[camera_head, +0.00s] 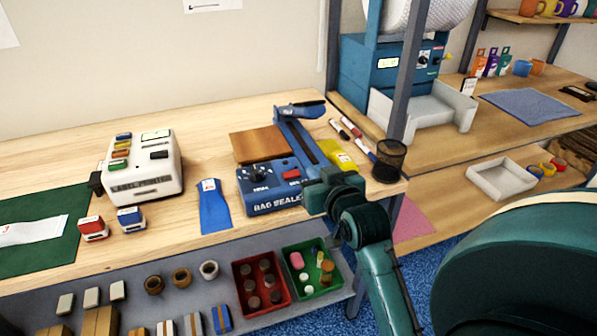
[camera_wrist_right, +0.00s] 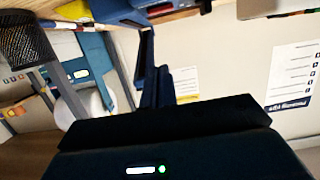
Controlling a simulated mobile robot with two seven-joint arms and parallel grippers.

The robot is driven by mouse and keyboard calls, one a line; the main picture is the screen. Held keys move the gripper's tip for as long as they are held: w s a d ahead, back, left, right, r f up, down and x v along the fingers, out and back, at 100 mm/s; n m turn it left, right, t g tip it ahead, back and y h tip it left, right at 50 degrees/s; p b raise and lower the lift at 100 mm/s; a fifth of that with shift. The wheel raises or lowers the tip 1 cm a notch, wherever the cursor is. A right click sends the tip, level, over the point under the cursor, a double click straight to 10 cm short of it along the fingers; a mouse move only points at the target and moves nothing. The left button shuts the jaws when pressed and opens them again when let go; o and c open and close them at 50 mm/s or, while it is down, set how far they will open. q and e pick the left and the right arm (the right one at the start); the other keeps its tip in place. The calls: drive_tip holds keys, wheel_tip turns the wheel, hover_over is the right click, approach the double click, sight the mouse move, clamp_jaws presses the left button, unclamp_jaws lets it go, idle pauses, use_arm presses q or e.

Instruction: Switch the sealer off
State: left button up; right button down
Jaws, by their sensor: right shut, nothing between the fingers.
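The blue bag sealer (camera_head: 268,200) stands on the wooden bench, its long arm (camera_head: 298,135) reaching back to a raised dark handle. A black knob (camera_head: 258,175) and a red switch (camera_head: 291,175) sit on its front housing. Which way the switch is set is too small to tell. My right gripper (camera_head: 313,196) is shut and empty at the sealer's right front corner, just right of the switch, and hides that corner. Whether it touches the housing I cannot tell. In the right wrist view my dark gripper body fills the bottom. My left gripper is not in view.
A brown board (camera_head: 257,146) lies behind the sealer, and a blue pouch (camera_head: 213,206) lies left of it. Yellow packet (camera_head: 342,160), pens and a mesh cup (camera_head: 388,160) are close on the right. A white label machine (camera_head: 146,170) stands left. A grey post (camera_head: 403,80) rises behind the cup.

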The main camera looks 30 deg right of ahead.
hover_over(291, 175)
drive_tip(key=s+d, duration=0.1)
drive_tip(key=s, duration=0.2)
drive_tip(key=shift+w+f+p, duration=0.25)
drive_tip(key=shift+f+p, duration=0.2)
drive_tip(key=shift+f, duration=0.7)
wheel_tip(291, 175, down, 3)
drive_tip(key=shift+w+d+r, duration=0.1)
drive_tip(key=shift+w+r, duration=0.05)
drive_tip(key=shift+r, duration=0.05)
drive_tip(key=shift+f, duration=0.85)
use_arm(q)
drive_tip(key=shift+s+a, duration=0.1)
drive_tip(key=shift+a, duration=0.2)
